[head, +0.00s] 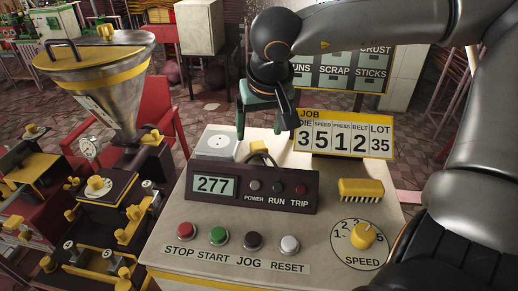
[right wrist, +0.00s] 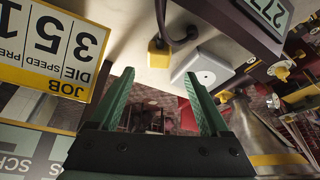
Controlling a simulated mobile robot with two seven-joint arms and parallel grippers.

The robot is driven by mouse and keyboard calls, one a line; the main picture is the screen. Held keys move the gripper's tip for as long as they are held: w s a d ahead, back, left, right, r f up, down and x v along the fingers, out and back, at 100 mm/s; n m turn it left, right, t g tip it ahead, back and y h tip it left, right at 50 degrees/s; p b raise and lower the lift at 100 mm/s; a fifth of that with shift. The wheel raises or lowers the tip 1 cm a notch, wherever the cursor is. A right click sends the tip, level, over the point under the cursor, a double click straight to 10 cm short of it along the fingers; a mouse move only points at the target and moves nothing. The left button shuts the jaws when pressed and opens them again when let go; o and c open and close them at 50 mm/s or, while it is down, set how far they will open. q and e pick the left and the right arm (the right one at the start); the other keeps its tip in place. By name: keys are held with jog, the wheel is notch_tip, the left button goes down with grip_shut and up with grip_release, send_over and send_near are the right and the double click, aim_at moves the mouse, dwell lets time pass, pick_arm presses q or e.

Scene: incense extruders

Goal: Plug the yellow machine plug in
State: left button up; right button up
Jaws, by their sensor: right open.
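The yellow plug (head: 258,147) sits on the pale bench top behind the dark display box, its lower part hidden by the box. In the right wrist view the yellow plug (right wrist: 159,53) has a dark cable. The white socket box (head: 216,144) is left of the plug; its square face also shows in the right wrist view (right wrist: 203,70). My right gripper (head: 263,131) has green fingers spread apart, empty, above and behind the plug. In the right wrist view the gripper (right wrist: 159,78) points toward the bench edge, apart from plug and socket. My left gripper is not in view.
The display box (head: 255,188) reading 277 stands in front of the plug. The job sign (head: 344,134) is to the right, near my right arm. A yellow brush-like block (head: 361,188), several buttons and a speed dial (head: 362,236) occupy the front. The hopper machine (head: 100,75) stands left.

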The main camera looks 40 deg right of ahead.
aim_at(259, 145)
jog(key=x, duration=0.5)
jog(key=shift+s+f, duration=0.2)
jog(key=shift+s, duration=0.2)
grip_shut()
dwell(0.4)
